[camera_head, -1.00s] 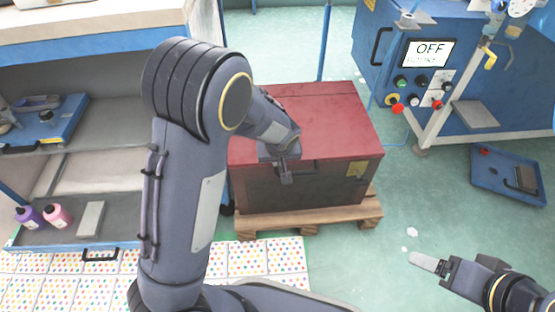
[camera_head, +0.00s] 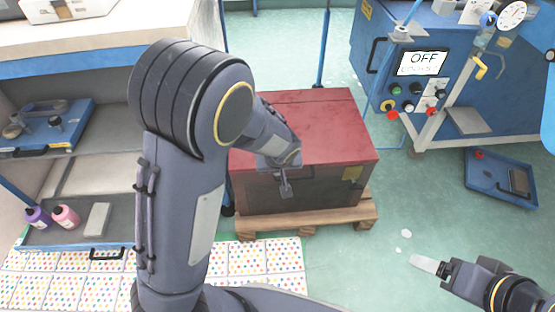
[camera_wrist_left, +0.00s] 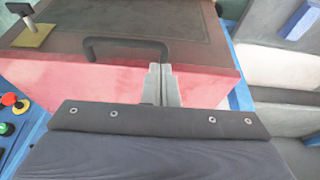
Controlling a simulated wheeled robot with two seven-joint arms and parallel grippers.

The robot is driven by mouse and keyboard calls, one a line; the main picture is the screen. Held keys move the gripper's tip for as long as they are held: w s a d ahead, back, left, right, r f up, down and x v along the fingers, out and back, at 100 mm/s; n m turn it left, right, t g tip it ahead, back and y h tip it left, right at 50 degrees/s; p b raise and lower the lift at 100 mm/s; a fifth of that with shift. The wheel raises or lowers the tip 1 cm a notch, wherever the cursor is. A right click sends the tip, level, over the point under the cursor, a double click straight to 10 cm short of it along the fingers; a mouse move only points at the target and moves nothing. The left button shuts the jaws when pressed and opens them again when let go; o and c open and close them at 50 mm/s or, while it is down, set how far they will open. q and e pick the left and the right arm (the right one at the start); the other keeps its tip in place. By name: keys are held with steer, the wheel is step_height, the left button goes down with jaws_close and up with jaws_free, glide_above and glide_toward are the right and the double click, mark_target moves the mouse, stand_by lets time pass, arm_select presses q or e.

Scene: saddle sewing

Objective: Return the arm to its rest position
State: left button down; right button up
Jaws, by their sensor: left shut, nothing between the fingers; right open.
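My left arm (camera_head: 180,190) rises through the middle of the head view, bent at a large elbow. Its gripper (camera_head: 286,188) hangs in front of the red-lidded chest (camera_head: 320,120), partly hidden by the wrist. In the left wrist view the two grey fingers (camera_wrist_left: 162,85) are together and empty, seen against the chest (camera_wrist_left: 95,90). The chest's black handle (camera_wrist_left: 125,43) shows just beyond them; I cannot tell whether they touch the chest. My right gripper (camera_head: 437,267) is open and empty at the lower right, over the green floor.
The chest stands on a wooden pallet (camera_head: 300,222). A blue shelf unit with bottles (camera_head: 65,216) is at left, above a dotted mat (camera_head: 270,258). A blue machine with an "OFF" screen (camera_head: 424,61) and a blue tray (camera_head: 490,185) are at right.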

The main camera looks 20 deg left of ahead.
arm_select(q)
steer(key=s+a+r+m+t+h, duration=0.1)
steer(key=s+a+r+h, duration=0.2)
steer(key=s+r, duration=0.7)
steer(key=s+a+r+m+t+h, duration=0.15)
steer(key=s+r, duration=0.55)
steer(key=s, duration=0.7)
step_height(320, 180, up, 30)
steer(key=p, duration=3.1)
steer(key=shift+w+a+r+g+h+p, duration=0.2)
steer(key=shift+w+a+g+h+p, duration=0.15)
steer(key=shift+g, duration=0.1)
steer(key=shift+m, duration=0.25)
